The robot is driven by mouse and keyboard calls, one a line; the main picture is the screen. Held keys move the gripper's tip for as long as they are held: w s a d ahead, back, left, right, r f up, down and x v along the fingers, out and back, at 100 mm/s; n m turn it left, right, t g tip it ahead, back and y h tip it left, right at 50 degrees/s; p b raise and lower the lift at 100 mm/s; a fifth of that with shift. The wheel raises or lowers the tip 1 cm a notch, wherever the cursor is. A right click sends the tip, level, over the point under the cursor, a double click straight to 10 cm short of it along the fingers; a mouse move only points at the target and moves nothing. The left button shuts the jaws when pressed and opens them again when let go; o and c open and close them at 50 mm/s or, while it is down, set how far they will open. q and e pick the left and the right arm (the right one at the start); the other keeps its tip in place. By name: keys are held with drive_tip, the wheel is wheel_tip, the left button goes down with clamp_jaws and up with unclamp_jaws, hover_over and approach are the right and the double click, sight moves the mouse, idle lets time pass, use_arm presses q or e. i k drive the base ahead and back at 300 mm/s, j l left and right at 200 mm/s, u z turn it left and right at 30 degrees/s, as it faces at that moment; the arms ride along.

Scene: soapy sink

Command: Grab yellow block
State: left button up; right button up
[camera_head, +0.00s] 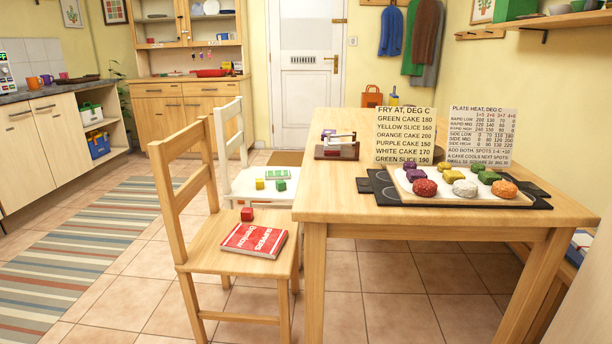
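A small yellow block (260,184) sits on the seat of the white chair (240,188), left of the table. A green block (281,186) is just right of it, and a green and white book or box (277,174) lies behind them. The near wooden chair (199,243) stands in front of the white chair and carries a red block (247,214) and a red book (254,240). Neither of my grippers shows in the head view.
A striped rug (75,245) lies on the left. Tiled floor (150,300) is open between rug and chairs. Cabinets (50,145) line the left.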

sight(259, 182)
drive_tip(key=i+j, duration=0.15)
drive_tip(key=j, duration=0.2)
drive_tip(key=i+j, duration=0.15)
drive_tip(key=j, duration=0.2)
drive_tip(key=i+j, duration=0.15)
drive_tip(key=j, duration=0.15)
drive_tip(key=i+j, duration=0.15)
drive_tip(key=j, duration=0.2)
